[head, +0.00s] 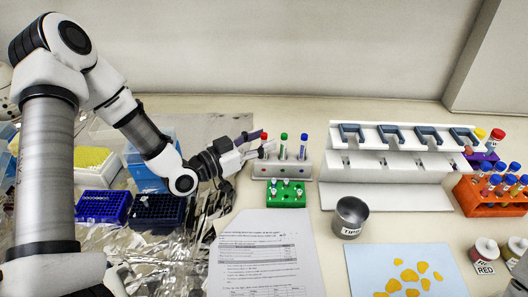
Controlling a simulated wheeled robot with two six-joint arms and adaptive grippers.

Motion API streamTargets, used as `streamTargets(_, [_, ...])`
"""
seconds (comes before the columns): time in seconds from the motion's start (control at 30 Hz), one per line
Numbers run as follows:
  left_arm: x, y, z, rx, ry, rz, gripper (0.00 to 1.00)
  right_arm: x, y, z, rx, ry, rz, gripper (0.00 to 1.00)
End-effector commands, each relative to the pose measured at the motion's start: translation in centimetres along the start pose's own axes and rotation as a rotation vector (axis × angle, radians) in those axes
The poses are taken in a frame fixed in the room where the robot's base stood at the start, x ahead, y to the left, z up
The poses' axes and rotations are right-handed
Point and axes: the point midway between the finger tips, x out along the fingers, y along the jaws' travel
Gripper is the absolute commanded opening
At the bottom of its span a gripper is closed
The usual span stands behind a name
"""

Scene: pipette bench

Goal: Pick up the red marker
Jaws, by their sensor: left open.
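The red marker (264,136) stands at the left end of a white rack, and only its red cap shows clearly. My left gripper (262,142) is open, with its fingertips pointing right at the height of the marker's upper part. The fingers hide most of the marker's body, and I cannot tell whether they touch it. A green-capped marker (283,146) and a blue-capped marker (303,147) stand upright to the right in the same white rack (310,171). My right gripper is not in view.
A green tube rack (287,202) stands in front of the marker rack. A metal tips cup (350,218) and a white pipette stand (390,170) are to the right. Blue tip boxes (104,207) lie on foil at left. A printed sheet (262,255) lies in front.

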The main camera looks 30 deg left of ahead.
Motion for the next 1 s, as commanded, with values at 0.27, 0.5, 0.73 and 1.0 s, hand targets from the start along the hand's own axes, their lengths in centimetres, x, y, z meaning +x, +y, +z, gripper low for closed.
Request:
streamTargets(0.27, [1.1, 0.0, -0.1, -0.001, 0.002, 0.000, 0.46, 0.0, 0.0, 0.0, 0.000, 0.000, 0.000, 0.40])
streamTargets(0.5, [1.1, 0.1, -0.1, -0.001, 0.002, 0.001, 0.00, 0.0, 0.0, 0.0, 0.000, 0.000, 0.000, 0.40])
streamTargets(0.73, [1.0, 0.1, -0.1, -0.001, 0.002, 0.001, 0.00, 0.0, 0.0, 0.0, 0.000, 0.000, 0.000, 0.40])
streamTargets(1.0, [1.1, 0.0, -1.4, 0.000, 0.005, 0.000, 0.00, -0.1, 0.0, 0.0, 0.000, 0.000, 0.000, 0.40])
